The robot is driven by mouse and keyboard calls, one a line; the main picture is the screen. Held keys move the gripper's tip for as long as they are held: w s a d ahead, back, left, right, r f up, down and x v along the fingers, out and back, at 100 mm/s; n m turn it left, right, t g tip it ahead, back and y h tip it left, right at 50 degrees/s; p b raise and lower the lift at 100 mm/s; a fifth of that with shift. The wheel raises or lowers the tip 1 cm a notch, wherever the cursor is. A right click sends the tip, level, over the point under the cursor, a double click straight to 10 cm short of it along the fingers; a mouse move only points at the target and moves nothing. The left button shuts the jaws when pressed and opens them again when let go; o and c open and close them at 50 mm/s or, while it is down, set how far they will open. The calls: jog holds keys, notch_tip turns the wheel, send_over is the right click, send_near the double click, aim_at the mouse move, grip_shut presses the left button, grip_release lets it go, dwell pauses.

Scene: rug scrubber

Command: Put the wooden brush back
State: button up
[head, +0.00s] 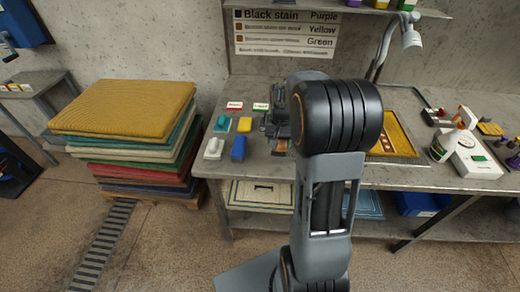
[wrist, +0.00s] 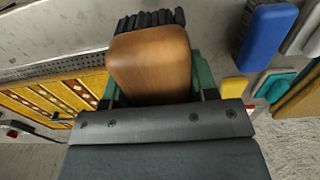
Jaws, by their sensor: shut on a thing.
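The wooden brush (wrist: 150,62) has a smooth brown wooden back and dark bristles, which show at the top of the wrist view. My gripper (wrist: 158,88) is shut on it, with green finger pads on both sides of the wood. In the head view my gripper (head: 279,112) is over the left part of the workbench (head: 225,168), mostly behind my own arm. A small brown part of the brush (head: 281,146) seems to show below it. I cannot tell whether the bristles touch the bench.
Left of my gripper lie a teal (head: 221,123), a yellow (head: 244,125), a blue (head: 238,148) and a white block (head: 213,148), with small label cards (head: 234,105) behind. A patterned yellow rug (head: 398,135) lies right. A rug stack (head: 125,110) stands left of the bench.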

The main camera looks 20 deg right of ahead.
jog(key=p, duration=0.1)
send_over(262, 155)
jog(key=f, duration=0.6)
jog(key=shift+s+d+f, duration=0.15)
jog(key=shift+s+f, duration=0.1)
jog(key=shift+w+f+p, duration=0.25)
jog(key=shift+f+p, duration=0.3)
jog(key=shift+f, duration=1.35)
jog(key=shift+f, duration=0.1)
jog(key=shift+f, duration=0.15)
jog(key=o, duration=1)
